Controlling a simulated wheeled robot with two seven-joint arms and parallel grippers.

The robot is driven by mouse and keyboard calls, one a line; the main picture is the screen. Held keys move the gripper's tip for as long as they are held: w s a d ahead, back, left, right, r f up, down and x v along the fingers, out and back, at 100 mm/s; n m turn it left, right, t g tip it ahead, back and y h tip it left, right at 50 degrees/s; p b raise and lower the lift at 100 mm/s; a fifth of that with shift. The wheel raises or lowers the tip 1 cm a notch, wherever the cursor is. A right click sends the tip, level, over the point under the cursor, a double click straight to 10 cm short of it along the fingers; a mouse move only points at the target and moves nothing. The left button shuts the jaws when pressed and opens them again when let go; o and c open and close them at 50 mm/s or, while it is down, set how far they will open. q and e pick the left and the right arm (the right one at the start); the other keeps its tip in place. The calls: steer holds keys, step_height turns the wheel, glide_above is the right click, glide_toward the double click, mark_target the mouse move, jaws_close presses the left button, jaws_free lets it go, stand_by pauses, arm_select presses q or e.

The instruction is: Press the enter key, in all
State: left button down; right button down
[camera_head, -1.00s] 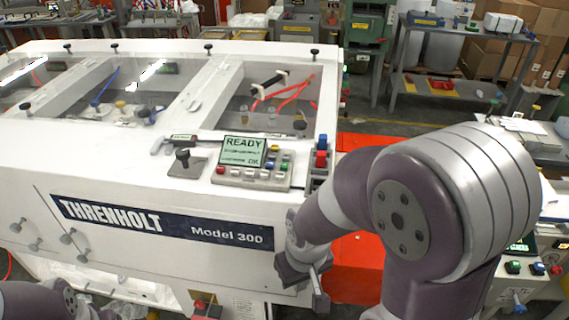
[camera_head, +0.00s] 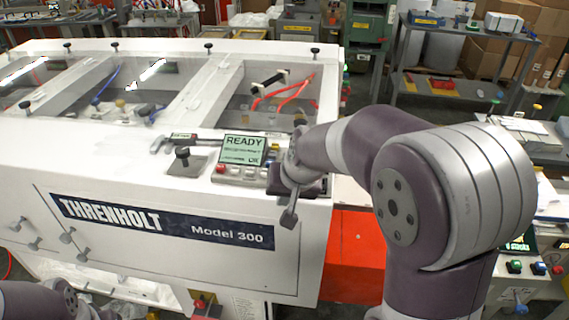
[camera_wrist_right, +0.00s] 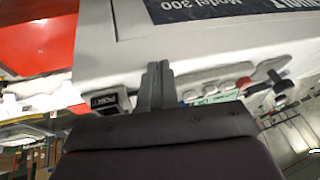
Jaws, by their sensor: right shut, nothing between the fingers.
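The control panel (camera_head: 230,180) sits on top of the white machine, with a lit green screen (camera_head: 243,149) reading READY. A red key (camera_head: 221,169) and pale keys (camera_head: 249,173) show along its front row. I cannot tell which key is enter; my right wrist hides the panel's right side. My right gripper (camera_head: 289,217) is shut and empty, at the machine's front edge by the panel's right end. In the right wrist view its closed fingers (camera_wrist_right: 157,85) stand beside the row of pale keys (camera_wrist_right: 207,83), seemingly apart from them. My left gripper is out of view.
A black knob (camera_head: 182,155) stands left of the panel. A handled tool (camera_head: 185,138) lies behind the knob. A label reading PORT (camera_wrist_right: 106,101) shows beside the fingers in the right wrist view. A red surface (camera_head: 352,255) lies right of the machine.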

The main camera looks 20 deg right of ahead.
steer(key=w+d+r+m+t, duration=0.2)
steer(key=w+r, duration=0.2)
steer(key=r, duration=0.2)
steer(key=w+d+r+m+t, duration=0.1)
steer(key=w+d+r+t, duration=0.1)
steer(key=w+r, duration=0.3)
step_height(320, 180, up, 2)
steer(key=shift+d+r+m, duration=0.1)
steer(key=shift+d+m, duration=0.15)
steer(key=shift+m, duration=0.15)
step_height(320, 180, down, 9)
steer(key=b, duration=0.8)
stand_by(0.9)
steer(key=shift+f+b, duration=0.35)
steer(key=shift+f, duration=0.05)
steer(key=shift+f+b, duration=0.45)
stand_by(0.5)
steer(key=shift+r, duration=0.1)
steer(key=shift+r+p, duration=0.75)
steer(key=shift+r, duration=0.05)
